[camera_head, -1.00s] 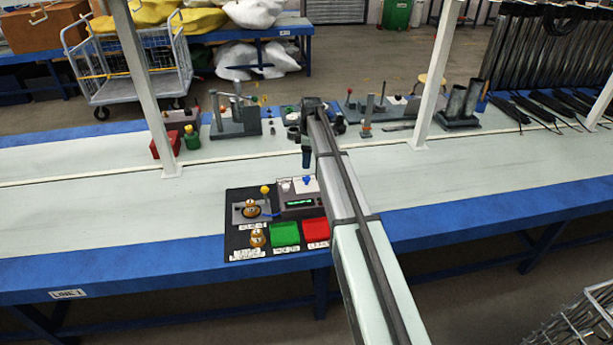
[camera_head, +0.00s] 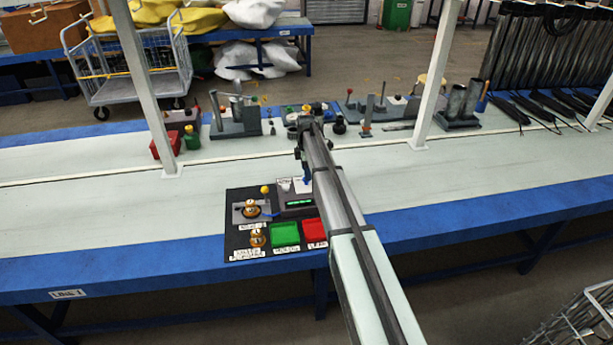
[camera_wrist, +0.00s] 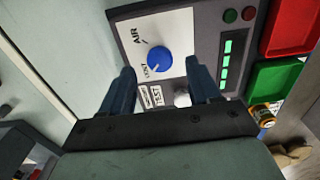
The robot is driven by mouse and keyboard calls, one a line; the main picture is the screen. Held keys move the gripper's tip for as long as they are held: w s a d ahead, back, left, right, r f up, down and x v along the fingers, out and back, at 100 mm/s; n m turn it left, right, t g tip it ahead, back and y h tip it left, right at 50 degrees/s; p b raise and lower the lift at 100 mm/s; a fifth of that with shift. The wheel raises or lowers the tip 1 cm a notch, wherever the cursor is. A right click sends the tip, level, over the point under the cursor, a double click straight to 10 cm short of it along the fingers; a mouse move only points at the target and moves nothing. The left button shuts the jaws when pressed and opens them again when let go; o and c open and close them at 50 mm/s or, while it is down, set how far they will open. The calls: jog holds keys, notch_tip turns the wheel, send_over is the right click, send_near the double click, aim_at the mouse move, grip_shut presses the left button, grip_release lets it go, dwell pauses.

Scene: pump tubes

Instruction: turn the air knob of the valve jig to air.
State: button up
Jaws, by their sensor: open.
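The valve jig's grey box (camera_head: 296,207) stands on a black board at the front of the bench. In the wrist view its white panel (camera_wrist: 181,35) carries the round blue air knob (camera_wrist: 159,60), between the printed words AIR and VENT. A pale mark on the knob seems to point toward VENT. My gripper (camera_wrist: 160,68) is open, its two dark blue fingers on either side of the knob in this view. I cannot tell whether they touch it or are still above it. In the head view my arm partly covers the jig.
A silver button (camera_wrist: 182,97) and a green display (camera_wrist: 226,64) are close by the fingers. Green (camera_head: 285,234) and red (camera_head: 314,230) trays and brass fittings (camera_head: 257,238) share the board. Fixtures stand at the back; the bench left of the board is clear.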

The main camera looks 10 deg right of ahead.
jog(key=shift+f, duration=1.5)
jog(key=c, duration=1.1)
jog(key=shift+o, duration=0.2)
